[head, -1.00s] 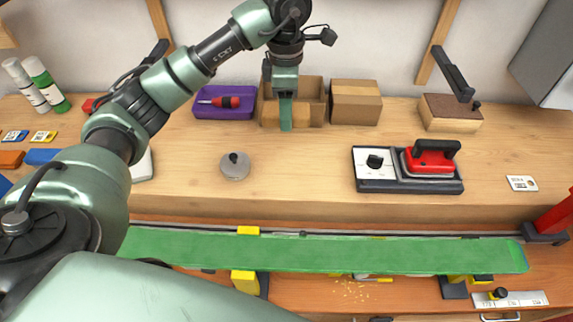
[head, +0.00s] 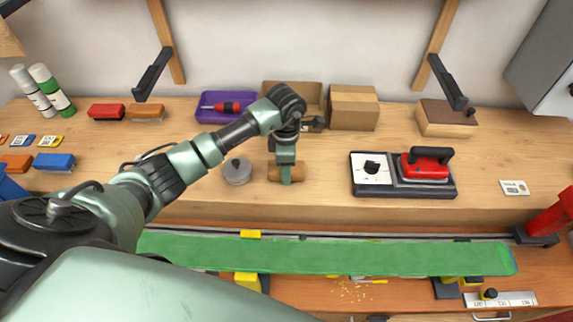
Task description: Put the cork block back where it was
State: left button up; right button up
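The cork block (head: 300,173), a small brown rounded block, is at the middle of the bench top, right of a grey knobbed weight. My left gripper (head: 286,179) points down over it, with a green finger across its front. The gripper appears shut on the block, though its far finger is hidden. I cannot tell whether the block touches the bench. An open cardboard box (head: 272,92) stands behind, partly hidden by my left arm. My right gripper is not in view.
The grey weight (head: 237,172) is close on the left. A purple tray (head: 206,116) with a red screwdriver and a closed cardboard box (head: 353,108) stand behind. Bench between block and iron is clear.

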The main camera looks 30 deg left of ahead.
pick_arm(q)
jog(key=shift+f, duration=0.2)
jog(key=shift+f+b, duration=0.15)
jog(key=shift+b, duration=0.15)
jog(key=o, duration=1.3)
jog(key=shift+r, duration=0.2)
jog(key=shift+r+p, duration=0.2)
jog(key=shift+p, duration=0.1)
notch_tip(320, 180, up, 12)
jog(key=b, duration=0.4)
jog(key=shift+b, duration=0.3)
